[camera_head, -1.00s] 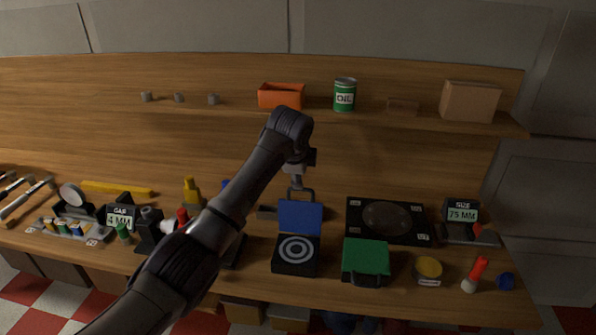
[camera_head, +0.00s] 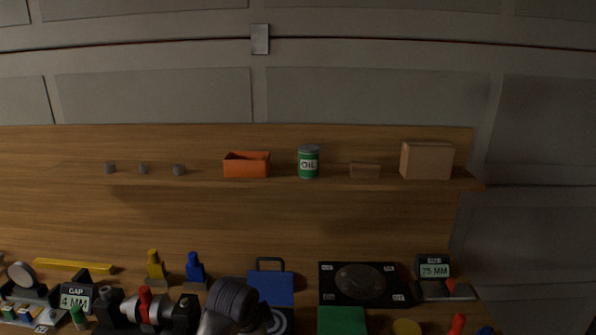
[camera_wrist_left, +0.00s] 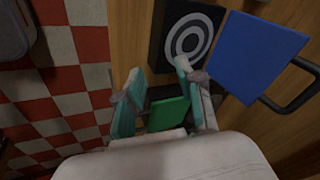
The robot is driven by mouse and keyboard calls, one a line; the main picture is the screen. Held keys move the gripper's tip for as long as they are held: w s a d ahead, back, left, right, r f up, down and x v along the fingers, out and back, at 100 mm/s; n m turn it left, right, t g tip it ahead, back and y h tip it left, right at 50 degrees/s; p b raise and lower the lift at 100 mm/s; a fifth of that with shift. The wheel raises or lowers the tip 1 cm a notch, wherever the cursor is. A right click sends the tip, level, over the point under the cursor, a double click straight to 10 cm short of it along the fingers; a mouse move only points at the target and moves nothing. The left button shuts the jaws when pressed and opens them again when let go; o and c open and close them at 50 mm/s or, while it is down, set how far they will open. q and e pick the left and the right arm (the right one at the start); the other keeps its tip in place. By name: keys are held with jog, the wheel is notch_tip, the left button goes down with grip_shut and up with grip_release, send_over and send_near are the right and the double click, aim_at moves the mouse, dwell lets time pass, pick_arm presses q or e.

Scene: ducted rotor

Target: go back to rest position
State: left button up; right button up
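My left arm (camera_head: 232,305) shows only in part at the bottom of the head view, in front of the bench; its gripper is not visible there. In the left wrist view my left gripper (camera_wrist_left: 156,80) has its two pale teal fingers spread apart. A green case (camera_wrist_left: 168,114) shows between and beyond the fingers, and nothing appears clamped. My right gripper is in neither view.
The bench holds a gap display (camera_head: 76,297), a red-topped part (camera_head: 145,300), a dark turntable plate (camera_head: 360,283) and a size display (camera_head: 433,268). The shelf above bears an orange bin (camera_head: 246,165), an oil can (camera_head: 308,162) and a cardboard box (camera_head: 427,160). A checkered floor (camera_wrist_left: 75,70) lies beside the bench.

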pick_arm(q)
jog(key=s+a+f+n, duration=0.2)
jog(key=s+f+n, duration=0.15)
jog(key=s, duration=0.45)
jog(key=s+a+f+n, duration=0.2)
jog(key=s+f, duration=0.2)
jog(key=s, duration=0.4)
jog(key=s+a+n+g+y, duration=0.1)
jog(key=s+a+n, duration=0.25)
jog(key=s, duration=0.55)
jog(key=s+a+n, duration=0.3)
jog(key=s+a, duration=0.1)
jog(key=s, duration=0.6)
notch_tip(320, 180, down, 24)
jog(key=f+g, duration=0.1)
jog(key=g, duration=0.1)
jog(key=s+a+f+m+g, duration=0.1)
jog(key=s+a+f, duration=0.1)
jog(key=s+f, duration=1.5)
jog(key=shift+s+a, duration=0.15)
jog(key=shift+a, duration=0.15)
